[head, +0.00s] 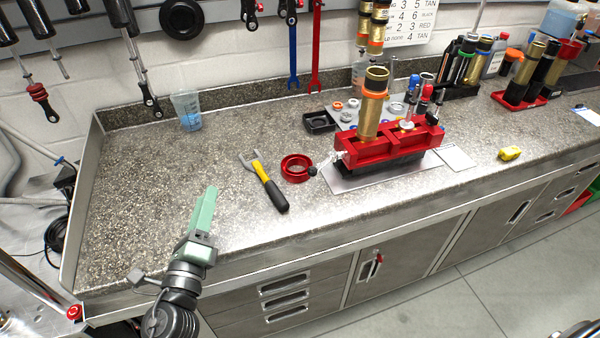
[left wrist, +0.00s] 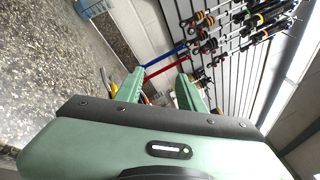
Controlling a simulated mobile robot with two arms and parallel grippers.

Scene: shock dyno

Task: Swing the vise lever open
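The red vise (head: 392,142) sits on a grey plate on the bench, right of centre in the head view. A gold shock body (head: 372,105) stands upright in it. The vise lever (head: 327,162) is a short silver bar with a dark knob at the vise's left end. My left gripper (head: 207,205), pale green, is over the bench's front left, well left of the lever and apart from it. In the left wrist view its two fingers (left wrist: 158,78) are spread with nothing held between them. My right gripper does not show.
A yellow-and-black tool (head: 266,184) and a red ring (head: 296,168) lie between my left gripper and the vise. A measuring cup (head: 187,110) stands at the back left. A yellow item (head: 510,153) lies at the right. The bench's left part is clear.

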